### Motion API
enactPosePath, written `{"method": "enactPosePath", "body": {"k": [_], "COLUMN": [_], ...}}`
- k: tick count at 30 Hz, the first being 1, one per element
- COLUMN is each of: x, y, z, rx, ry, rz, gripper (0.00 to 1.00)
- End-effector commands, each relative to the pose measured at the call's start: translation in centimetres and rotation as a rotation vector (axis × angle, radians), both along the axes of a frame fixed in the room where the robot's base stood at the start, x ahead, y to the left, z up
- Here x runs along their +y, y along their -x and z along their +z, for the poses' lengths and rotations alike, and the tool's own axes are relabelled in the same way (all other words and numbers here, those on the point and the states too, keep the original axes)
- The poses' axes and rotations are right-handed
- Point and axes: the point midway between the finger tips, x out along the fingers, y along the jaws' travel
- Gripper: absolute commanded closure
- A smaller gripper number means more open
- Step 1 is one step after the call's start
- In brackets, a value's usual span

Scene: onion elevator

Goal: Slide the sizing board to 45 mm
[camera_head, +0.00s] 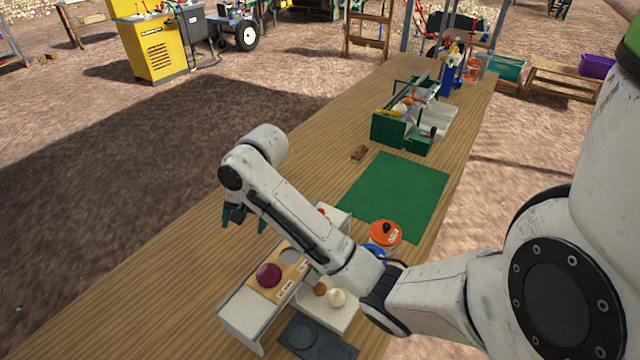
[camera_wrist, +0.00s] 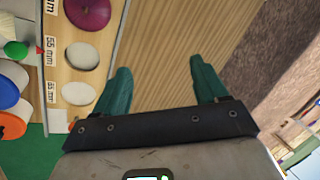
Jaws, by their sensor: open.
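The sizing board (camera_head: 288,273) is a light wooden plank with round holes and mm labels, on a pale stand at the near end of the bench. In the wrist view the board (camera_wrist: 72,38) runs down the left side; one label reads 55 mm, the others are hard to read. A purple onion (camera_head: 268,274) sits at one hole and also shows in the wrist view (camera_wrist: 87,12). My gripper (camera_head: 244,222) is open and empty, above the bench just left of the board. Its green fingers (camera_wrist: 160,66) are spread over bare wood. My arm hides part of the board.
Small onions (camera_head: 337,297) lie in a pale tray beside the board. An orange-lidded container (camera_head: 384,234) stands by a green mat (camera_head: 395,195). A green sorting device (camera_head: 388,130) stands farther along. The bench left of my gripper is clear.

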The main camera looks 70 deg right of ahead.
Motion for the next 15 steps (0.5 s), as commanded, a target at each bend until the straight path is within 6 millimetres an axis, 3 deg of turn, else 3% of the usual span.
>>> {"method": "enactPosePath", "body": {"k": [1,6,10,15], "x": [-3.3,-10.9,-14.6,-16.5], "y": [1.1,6.0,9.6,12.0], "z": [0.4,0.4,0.3,0.1], "rx": [0.043,0.197,0.285,0.338], "ry": [0.005,-0.003,-0.002,-0.002], "rz": [-0.086,-0.349,-0.499,-0.588], "gripper": [0.28,0.28,0.28,0.28]}}
